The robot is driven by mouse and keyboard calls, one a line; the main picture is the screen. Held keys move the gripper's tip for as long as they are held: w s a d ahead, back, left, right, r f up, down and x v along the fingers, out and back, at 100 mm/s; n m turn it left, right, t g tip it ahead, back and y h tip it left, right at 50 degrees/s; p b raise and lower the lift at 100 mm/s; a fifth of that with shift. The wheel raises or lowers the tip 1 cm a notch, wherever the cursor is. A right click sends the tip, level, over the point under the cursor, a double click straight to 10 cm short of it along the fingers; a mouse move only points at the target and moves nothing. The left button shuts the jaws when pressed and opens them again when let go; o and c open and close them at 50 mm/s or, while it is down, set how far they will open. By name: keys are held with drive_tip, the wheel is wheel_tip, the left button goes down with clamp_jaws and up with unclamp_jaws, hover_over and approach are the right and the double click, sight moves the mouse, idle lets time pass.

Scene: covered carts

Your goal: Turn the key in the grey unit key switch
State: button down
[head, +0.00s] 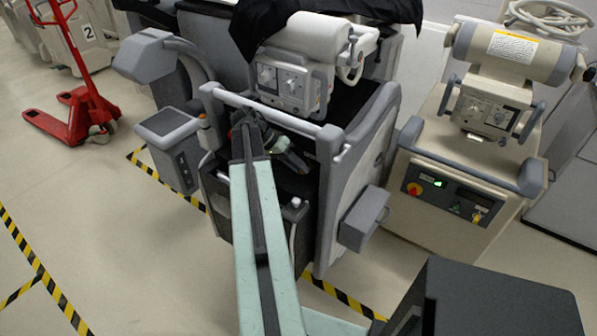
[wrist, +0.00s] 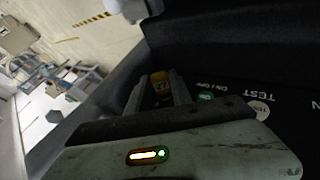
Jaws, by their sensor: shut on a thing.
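The grey unit (head: 345,175) stands in the middle of the head view, with a dark recessed front below its white handle bar. The switch body is mostly hidden by the fingers. How far the key is turned cannot be told. In the head view, my arm covers much of the front of the unit, and the key does not show there.
A beige unit (head: 455,190) with its own lit panel (head: 440,190) stands close at the right. A grey side box (head: 363,218) juts from the grey unit. A red pallet jack (head: 75,110) is at the far left. Open floor with striped tape lies at the left.

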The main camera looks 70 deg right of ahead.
drive_tip(key=shift+w+d+f+g+b, duration=0.15)
drive_tip(key=shift+f+g+b, duration=0.25)
drive_tip(key=shift+b, duration=0.45)
drive_tip(key=shift+g+b, duration=0.5)
drive_tip(key=shift+b, duration=0.3)
drive_tip(key=shift+r+n+g+b, duration=0.15)
drive_tip(key=shift+n+g+b, duration=0.15)
drive_tip(key=shift+b, duration=0.05)
drive_tip(key=shift+r, duration=0.1)
drive_tip(key=c, duration=1.1)
unclamp_jaws()
drive_tip(key=shift+o, duration=0.2)
